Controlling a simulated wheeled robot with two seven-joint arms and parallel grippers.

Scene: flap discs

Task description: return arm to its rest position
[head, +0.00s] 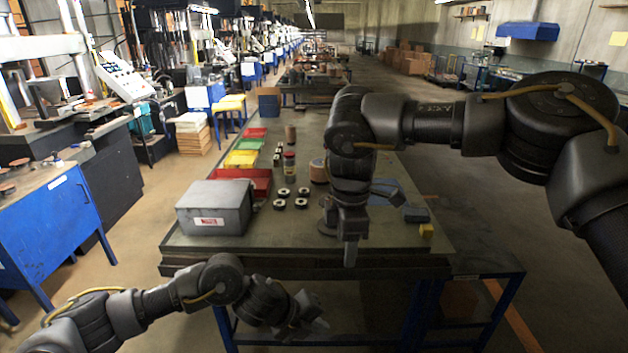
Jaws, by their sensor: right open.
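My right arm comes in from the right, and its gripper (350,252) hangs pointing down over the front part of the workbench (270,240). Its fingers are seen edge-on, and I see nothing held between them. My left arm comes in from the lower left. Its gripper (312,318) is low, in front of the bench's front edge and below the top. The left fingertips are dark and small, so their opening is unclear. A dark disc (326,228) lies on the bench just left of the right gripper, partly hidden by it.
A grey box (213,208) with a label stands at the bench's front left. Red, yellow and green trays (242,158) line the left side. Several small rings (280,204) and a jar (290,168) stand mid-bench.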

